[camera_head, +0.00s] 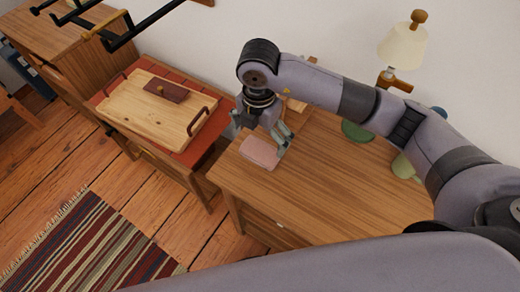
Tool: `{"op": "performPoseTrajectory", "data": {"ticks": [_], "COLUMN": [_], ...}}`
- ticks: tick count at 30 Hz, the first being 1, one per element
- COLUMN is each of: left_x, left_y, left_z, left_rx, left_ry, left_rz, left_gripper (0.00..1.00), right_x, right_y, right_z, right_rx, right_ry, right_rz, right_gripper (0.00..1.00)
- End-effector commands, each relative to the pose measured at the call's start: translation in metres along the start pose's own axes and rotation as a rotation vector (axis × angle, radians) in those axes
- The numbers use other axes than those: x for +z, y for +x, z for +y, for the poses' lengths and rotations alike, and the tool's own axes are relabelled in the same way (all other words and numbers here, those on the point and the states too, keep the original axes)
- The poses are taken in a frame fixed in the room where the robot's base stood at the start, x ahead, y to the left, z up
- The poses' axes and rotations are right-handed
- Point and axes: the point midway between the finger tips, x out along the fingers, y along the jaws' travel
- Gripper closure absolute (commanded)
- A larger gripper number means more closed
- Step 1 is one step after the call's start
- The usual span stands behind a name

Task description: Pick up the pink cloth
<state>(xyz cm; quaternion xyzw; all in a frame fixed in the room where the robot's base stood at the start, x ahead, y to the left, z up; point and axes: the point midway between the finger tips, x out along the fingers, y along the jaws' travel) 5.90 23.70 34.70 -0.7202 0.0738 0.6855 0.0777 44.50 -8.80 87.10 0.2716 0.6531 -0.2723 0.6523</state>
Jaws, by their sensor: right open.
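The pink cloth (259,153) is a small folded rectangle lying flat near the left edge of the wooden desk (330,205). My right gripper (261,136) is just above and behind the cloth, pointing down, with its fingers spread open. One finger shows close to the cloth's right edge, and I cannot tell whether it touches it. My left gripper is not in view.
A lamp (402,48), a green round base (357,131) and a pale green mug (404,166) stand at the back of the desk. A wooden tray (150,112) sits on a red-topped table to the left. The desk's front is clear.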

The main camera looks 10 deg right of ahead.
Motion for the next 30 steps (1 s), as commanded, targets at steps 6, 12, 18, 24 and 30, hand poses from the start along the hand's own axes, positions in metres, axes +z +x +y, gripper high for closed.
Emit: {"op": "performPoseTrajectory", "data": {"ticks": [6, 12, 18, 24, 30], "left_x": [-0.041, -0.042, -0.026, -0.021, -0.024], "left_y": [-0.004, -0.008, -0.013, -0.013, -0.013], "left_z": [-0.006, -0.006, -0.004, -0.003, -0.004], "left_rx": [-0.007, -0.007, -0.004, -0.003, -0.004], "left_ry": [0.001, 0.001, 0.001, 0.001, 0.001], "left_rz": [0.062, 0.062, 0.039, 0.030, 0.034], "left_gripper": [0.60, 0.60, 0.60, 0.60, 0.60], "right_x": [0.000, -0.001, -0.001, -0.001, -0.001], "right_y": [0.027, 0.042, 0.072, 0.082, 0.082], "right_z": [0.000, 0.001, 0.002, 0.003, 0.003], "right_rx": [0.000, -0.002, -0.002, 0.000, 0.001], "right_ry": [0.000, 0.001, 0.001, -0.001, -0.001], "right_rz": [0.000, 0.001, 0.002, 0.000, 0.000], "right_gripper": [0.00, 0.00, 0.00, 0.00, 0.04]}}
